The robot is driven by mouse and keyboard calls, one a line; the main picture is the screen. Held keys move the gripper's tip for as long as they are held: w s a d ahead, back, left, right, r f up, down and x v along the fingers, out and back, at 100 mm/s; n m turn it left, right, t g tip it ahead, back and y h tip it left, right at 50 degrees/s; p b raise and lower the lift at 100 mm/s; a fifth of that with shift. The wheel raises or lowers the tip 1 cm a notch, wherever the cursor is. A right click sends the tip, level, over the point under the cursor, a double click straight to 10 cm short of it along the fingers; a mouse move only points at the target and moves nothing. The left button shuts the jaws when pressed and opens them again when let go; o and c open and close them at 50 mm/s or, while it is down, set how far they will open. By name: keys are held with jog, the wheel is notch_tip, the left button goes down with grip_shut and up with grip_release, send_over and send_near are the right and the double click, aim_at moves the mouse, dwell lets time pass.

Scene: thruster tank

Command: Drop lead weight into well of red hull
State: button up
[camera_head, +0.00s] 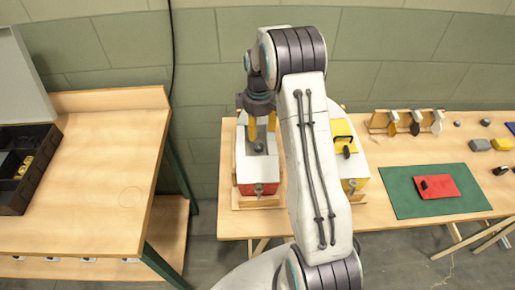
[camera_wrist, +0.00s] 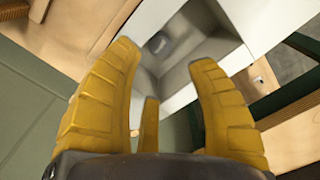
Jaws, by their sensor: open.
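The red hull (camera_head: 246,189) stands on the left of the far table, with a white deck and a grey well in its top. In the wrist view its white deck (camera_wrist: 262,18) and the square grey well (camera_wrist: 198,48) lie beyond my fingers. A small dark grey lump (camera_wrist: 159,42), which looks like the lead weight, lies inside the well. It also shows as a dark spot in the head view (camera_head: 258,147). My gripper (camera_head: 262,128) points down above the well. In the wrist view its yellow fingers (camera_wrist: 165,85) are spread, with nothing between them.
A yellow hull (camera_head: 356,184) stands right of the red one, partly behind my arm. A green mat (camera_head: 400,202) with a red panel (camera_head: 440,187), a tool rack (camera_head: 378,122) and several small parts are farther right. A wooden bench (camera_head: 90,185) with a black case (camera_head: 14,200) stands left, across a gap.

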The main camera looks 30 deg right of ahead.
notch_tip(320, 180, up, 10)
jog(key=shift+r, duration=0.2)
dwell(0.3)
dwell(0.4)
